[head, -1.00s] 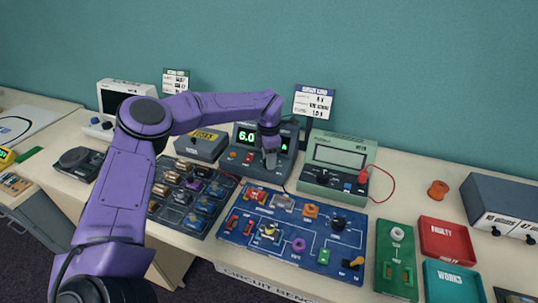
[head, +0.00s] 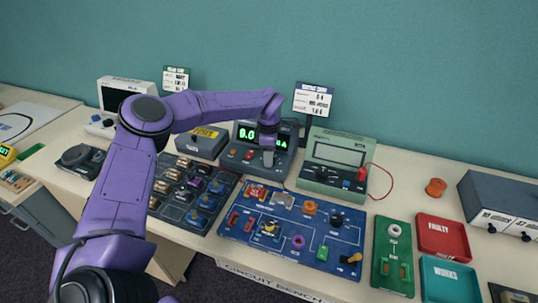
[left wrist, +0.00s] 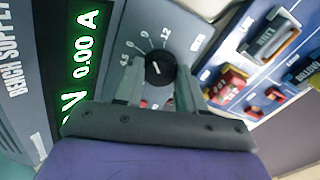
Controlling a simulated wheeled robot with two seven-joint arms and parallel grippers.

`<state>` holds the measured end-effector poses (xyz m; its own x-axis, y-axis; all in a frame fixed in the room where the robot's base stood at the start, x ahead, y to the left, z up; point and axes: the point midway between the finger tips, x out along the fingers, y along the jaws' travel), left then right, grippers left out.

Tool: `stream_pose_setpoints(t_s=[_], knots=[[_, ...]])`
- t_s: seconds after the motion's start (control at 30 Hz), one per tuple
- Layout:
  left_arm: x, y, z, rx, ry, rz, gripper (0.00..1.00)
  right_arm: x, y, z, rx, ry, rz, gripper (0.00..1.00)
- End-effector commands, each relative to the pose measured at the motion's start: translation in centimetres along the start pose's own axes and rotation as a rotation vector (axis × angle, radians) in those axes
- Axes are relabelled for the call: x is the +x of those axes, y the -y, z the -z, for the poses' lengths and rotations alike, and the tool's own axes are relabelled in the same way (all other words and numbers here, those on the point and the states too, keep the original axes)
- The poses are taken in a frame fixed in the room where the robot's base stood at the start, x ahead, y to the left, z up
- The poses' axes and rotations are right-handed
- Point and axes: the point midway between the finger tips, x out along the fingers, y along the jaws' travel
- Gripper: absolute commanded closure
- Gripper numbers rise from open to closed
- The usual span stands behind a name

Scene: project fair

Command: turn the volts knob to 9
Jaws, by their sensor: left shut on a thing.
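The bench supply (head: 240,157) is a dark grey box with a green lit display (head: 247,134). The display's first digit is hard to read in the head view; the left wrist view shows 0.00 A. The black volts knob (left wrist: 160,68) sits on its front panel, with a printed scale that includes 6, 9 and 12. A short white mark shows on the knob, but I cannot tell exactly which number it points to. My left gripper (head: 268,158) is at the panel, shut on the knob, with one finger on each side in the left wrist view (left wrist: 160,80). My right gripper is out of view.
A blue circuit board (head: 250,226) lies in front of the supply. A green meter (head: 316,179) with a red lead stands close on the right, and a dark parts tray (head: 222,203) lies to the left. Red (head: 444,252) and teal trays are farther right.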

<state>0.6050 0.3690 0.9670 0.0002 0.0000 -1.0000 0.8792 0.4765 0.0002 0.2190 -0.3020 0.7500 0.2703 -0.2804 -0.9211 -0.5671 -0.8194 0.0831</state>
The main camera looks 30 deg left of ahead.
Motion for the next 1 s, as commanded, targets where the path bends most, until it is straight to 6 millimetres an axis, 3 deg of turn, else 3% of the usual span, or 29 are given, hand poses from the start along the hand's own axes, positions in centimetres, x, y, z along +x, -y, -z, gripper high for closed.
stream_pose_setpoints(t_s=[0.17, 0.2, 0.23, 0.27, 0.6, 1.0], knots=[[0.0, 0.0, 0.0, -0.001, 0.000, -0.001, 0.91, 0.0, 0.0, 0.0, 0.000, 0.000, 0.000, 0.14], [0.0, 0.0, 0.0, -0.001, 0.000, -0.001, 0.48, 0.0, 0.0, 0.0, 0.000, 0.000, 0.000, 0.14], [0.0, 0.0, 0.0, -0.001, 0.000, -0.001, 0.38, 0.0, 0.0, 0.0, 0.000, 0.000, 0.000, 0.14], [0.0, 0.0, 0.0, -0.001, 0.000, 0.000, 0.35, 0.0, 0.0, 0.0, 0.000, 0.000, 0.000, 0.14], [-0.6, -0.1, 0.0, -0.001, 0.001, -0.002, 0.35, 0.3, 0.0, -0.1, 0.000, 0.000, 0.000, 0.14], [-9.0, -0.1, 0.0, -0.001, 0.001, -0.003, 0.35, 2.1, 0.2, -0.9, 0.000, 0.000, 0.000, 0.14]])
